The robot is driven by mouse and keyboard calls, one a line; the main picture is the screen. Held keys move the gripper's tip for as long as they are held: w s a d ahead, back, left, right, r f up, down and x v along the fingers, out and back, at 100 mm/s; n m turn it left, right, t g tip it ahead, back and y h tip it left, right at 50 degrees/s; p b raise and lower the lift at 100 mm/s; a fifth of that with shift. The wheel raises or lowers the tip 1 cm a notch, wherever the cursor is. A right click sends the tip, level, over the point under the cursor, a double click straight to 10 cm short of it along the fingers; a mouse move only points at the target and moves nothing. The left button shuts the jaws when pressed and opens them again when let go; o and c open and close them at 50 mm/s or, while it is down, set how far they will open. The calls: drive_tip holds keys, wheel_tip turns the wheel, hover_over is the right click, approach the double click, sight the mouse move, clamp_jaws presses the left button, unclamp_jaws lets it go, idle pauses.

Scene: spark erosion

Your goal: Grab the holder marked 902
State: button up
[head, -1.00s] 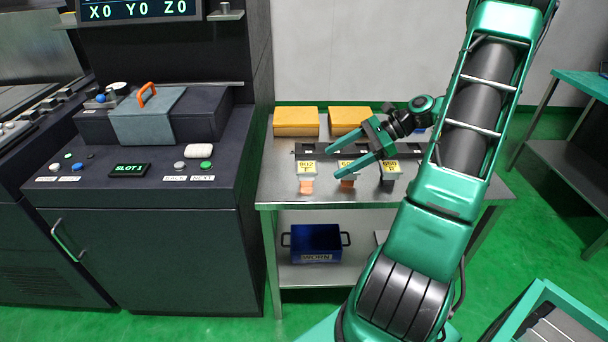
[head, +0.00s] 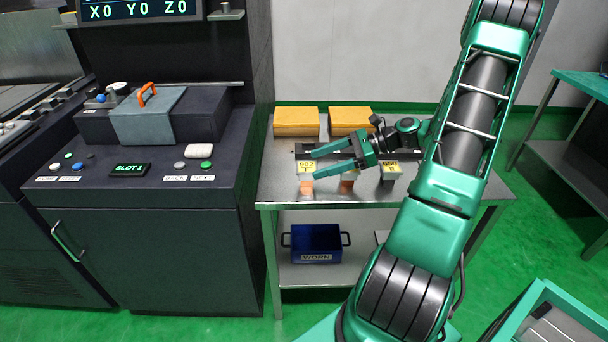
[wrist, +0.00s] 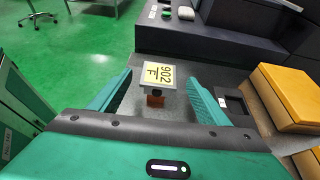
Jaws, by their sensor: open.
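The holder marked 902 (head: 307,167) has a yellow label and a copper-coloured lower part, and stands at the left end of the row on the steel table. In the wrist view the 902 holder (wrist: 158,76) sits between and just beyond the fingertips, its label reading 902 over F. My gripper (head: 308,163) is open and empty, its fingers pointing left at the holder; it also shows in the wrist view (wrist: 160,82). A second copper-ended holder (head: 347,180) is partly hidden under my fingers. A third, dark holder (head: 390,171) with a yellow label stands to the right.
Two yellow boxes (head: 296,121) (head: 350,120) stand at the back of the table. A dark rack strip (head: 304,150) lies behind the holders. The machine console (head: 130,190) is close on the left. A blue WORN bin (head: 316,243) is on the lower shelf.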

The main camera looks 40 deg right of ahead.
sight(308, 166)
drive_tip(key=shift+x, duration=1.55)
drive_tip(key=c, duration=1.5)
drive_tip(key=shift+c, duration=0.7)
drive_tip(key=shift+r, duration=0.2)
